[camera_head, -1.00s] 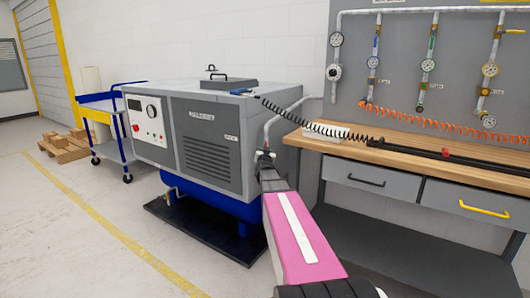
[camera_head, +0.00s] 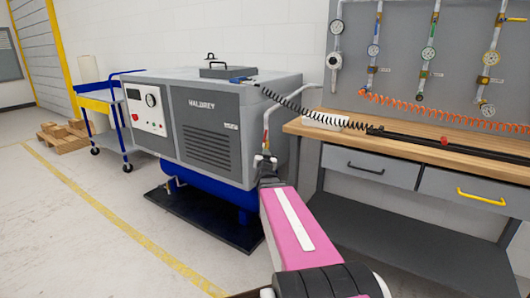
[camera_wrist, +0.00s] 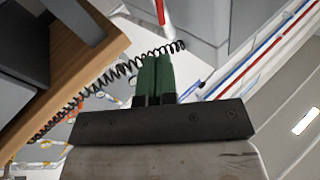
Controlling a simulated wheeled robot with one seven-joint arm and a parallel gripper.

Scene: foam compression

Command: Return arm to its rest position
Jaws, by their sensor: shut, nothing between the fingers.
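My gripper (camera_wrist: 156,62) shows in the wrist view with its two green fingers together and nothing between them. The fingers point up the picture from a dark mounting plate. A coiled black hose passes behind them; I cannot tell how far away it is. In the head view my pink arm reaches from the bottom middle up toward the right side of the grey compressor (camera_head: 210,125). The fingers cannot be made out in that view.
A wooden-topped workbench (camera_head: 465,152) with drawers stands to the right, under a gauge panel (camera_head: 400,60). The coiled black hose (camera_head: 300,108) runs from the compressor to the bench. A blue cart (camera_head: 115,115) and pallets (camera_head: 62,137) stand at left. Floor is clear front left.

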